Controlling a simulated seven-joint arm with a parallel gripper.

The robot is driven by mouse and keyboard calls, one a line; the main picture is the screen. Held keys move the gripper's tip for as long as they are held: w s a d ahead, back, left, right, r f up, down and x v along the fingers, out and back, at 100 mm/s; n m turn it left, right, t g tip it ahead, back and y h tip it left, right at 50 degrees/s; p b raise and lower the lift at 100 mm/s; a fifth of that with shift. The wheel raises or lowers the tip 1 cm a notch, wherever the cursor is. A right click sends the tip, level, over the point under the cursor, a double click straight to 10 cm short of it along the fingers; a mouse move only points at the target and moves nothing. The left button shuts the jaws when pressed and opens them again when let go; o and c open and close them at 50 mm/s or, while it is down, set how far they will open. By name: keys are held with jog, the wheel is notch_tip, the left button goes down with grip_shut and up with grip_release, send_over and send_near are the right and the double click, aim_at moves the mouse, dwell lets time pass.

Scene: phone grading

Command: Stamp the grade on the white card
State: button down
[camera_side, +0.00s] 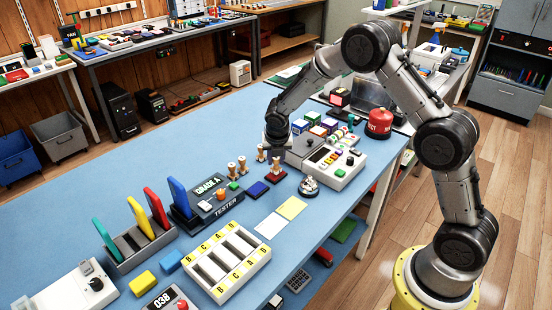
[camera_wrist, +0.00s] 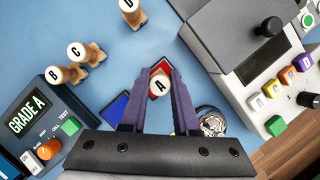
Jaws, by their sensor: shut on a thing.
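My gripper (camera_wrist: 158,92) is shut on the stamp marked A (camera_wrist: 159,86), its dark fingers on either side of the handle. In the side view the stamp (camera_side: 276,165) stands upright at the red ink pad (camera_side: 276,177); I cannot tell whether it touches the pad. The blue ink pad (camera_side: 258,189) lies just left of the red one. The white card (camera_side: 270,226) lies flat on the blue table, in front of the pads, with no mark that I can make out. The tester display (camera_wrist: 27,113) reads GRADE A. The wrist view does not show the card.
Stamps B (camera_wrist: 55,74), C (camera_wrist: 77,50) and D (camera_wrist: 128,5) stand nearby. A yellow card (camera_side: 291,208) lies beside the white one. A bell (camera_side: 309,186) and a control box (camera_side: 334,165) stand right of the pads. A slotted white tray (camera_side: 226,262) is at the front.

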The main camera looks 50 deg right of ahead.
jog(key=shift+f, duration=0.45)
dwell(0.7)
jog(key=shift+r, duration=0.1)
jog(key=shift+r, duration=3.45)
